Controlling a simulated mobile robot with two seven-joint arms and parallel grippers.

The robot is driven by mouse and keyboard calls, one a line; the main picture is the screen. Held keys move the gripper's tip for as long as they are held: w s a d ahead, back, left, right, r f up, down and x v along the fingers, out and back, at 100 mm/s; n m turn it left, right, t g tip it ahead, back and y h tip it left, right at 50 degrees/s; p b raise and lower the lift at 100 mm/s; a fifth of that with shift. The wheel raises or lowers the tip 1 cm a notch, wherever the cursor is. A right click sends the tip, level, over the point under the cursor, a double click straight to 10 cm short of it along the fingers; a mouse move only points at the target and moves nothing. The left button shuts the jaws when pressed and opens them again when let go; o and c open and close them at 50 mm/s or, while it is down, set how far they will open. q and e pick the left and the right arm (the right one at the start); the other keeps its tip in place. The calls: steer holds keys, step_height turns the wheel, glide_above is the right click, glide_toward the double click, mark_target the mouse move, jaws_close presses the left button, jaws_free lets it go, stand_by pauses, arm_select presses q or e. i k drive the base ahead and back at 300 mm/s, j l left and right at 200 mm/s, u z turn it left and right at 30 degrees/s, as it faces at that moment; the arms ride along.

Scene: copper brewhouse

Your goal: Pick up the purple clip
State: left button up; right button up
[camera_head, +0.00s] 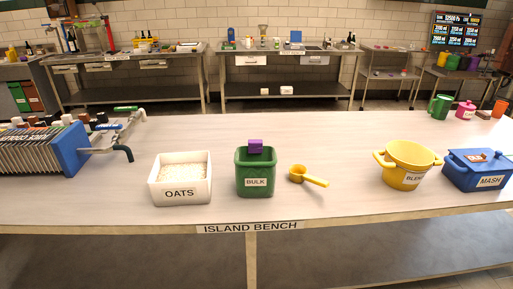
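The purple clip (255,146) is a small block-shaped piece at the back rim of the green bin (255,185) labelled BULK, in the middle of the island bench in the head view. It stands up above the rim, and its lower part seems to reach down into the bin's opening. Whether it grips the rim or rests on something inside, I cannot tell. Neither of my grippers shows in this view.
On the bench (330,215), a white OATS box (180,197) stands left of the bin and a yellow scoop (309,176) lies to its right. A yellow pot (407,167) and blue MASH box (480,172) are farther right. A blue plate filter (68,150) fills the left.

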mark_target(255, 146)
steer(key=i+z, duration=0.2)
steer(key=z, duration=0.3)
steer(key=i+j+z, duration=0.1)
steer(key=z, duration=0.35)
steer(key=i, duration=0.05)
